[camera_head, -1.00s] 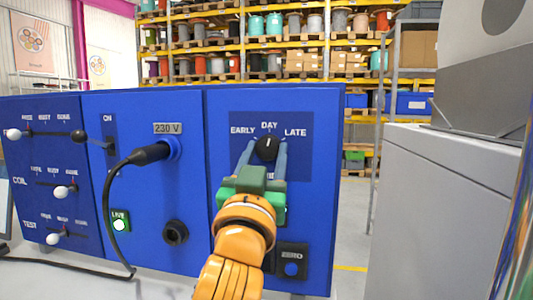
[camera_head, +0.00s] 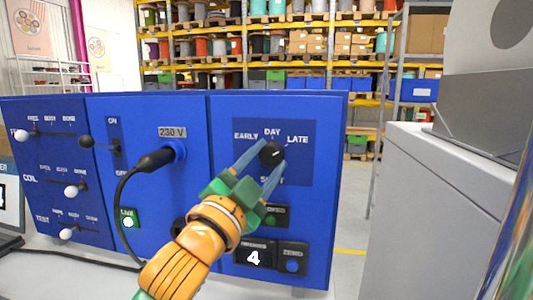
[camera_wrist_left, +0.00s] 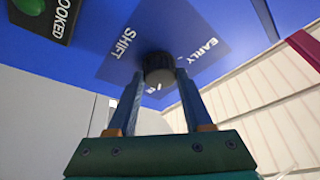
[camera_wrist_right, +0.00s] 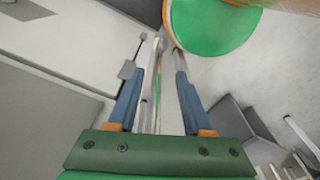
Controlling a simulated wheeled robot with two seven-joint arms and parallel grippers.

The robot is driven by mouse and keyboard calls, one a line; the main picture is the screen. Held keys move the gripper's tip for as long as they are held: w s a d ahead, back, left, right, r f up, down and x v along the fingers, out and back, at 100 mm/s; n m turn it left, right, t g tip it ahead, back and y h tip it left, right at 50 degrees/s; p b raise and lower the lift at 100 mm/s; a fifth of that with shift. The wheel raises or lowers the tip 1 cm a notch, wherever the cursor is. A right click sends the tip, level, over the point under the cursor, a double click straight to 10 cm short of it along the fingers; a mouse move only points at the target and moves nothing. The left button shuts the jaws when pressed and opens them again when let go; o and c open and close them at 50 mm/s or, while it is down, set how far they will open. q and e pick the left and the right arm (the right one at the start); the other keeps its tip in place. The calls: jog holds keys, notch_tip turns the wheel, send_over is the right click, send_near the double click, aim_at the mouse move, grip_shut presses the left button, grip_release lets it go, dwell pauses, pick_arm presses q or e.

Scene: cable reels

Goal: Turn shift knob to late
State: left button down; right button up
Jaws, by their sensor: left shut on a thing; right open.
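The black shift knob (camera_head: 271,153) sits on a dark blue plate (camera_head: 300,170) on the right part of the blue panel, with EARLY, DAY and LATE printed around it. Its white mark points up and to the right, toward LATE. My left gripper (camera_head: 256,157) is shut on the knob, one finger on each side, with the wrist rolled. In the left wrist view the knob (camera_wrist_left: 158,68) sits between the fingertips, with SHIFT and EARLY readable beside it. My right gripper (camera_wrist_right: 163,58) shows only in its wrist view, open, with no object clearly held.
A black plug (camera_head: 152,158) with a cable sits in the 230 V socket. Slider levers (camera_head: 72,191) fill the panel's left part. A display (camera_head: 255,258) reads 4, beside a blue button (camera_head: 292,266). A grey cabinet (camera_head: 440,210) stands right of the panel.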

pick_arm(q)
jog(key=shift+m, duration=0.4)
jog(key=shift+c, duration=1.6)
grip_release()
jog(key=shift+s+f, duration=0.15)
jog(key=b+v, duration=0.3)
jog(key=v, duration=0.4)
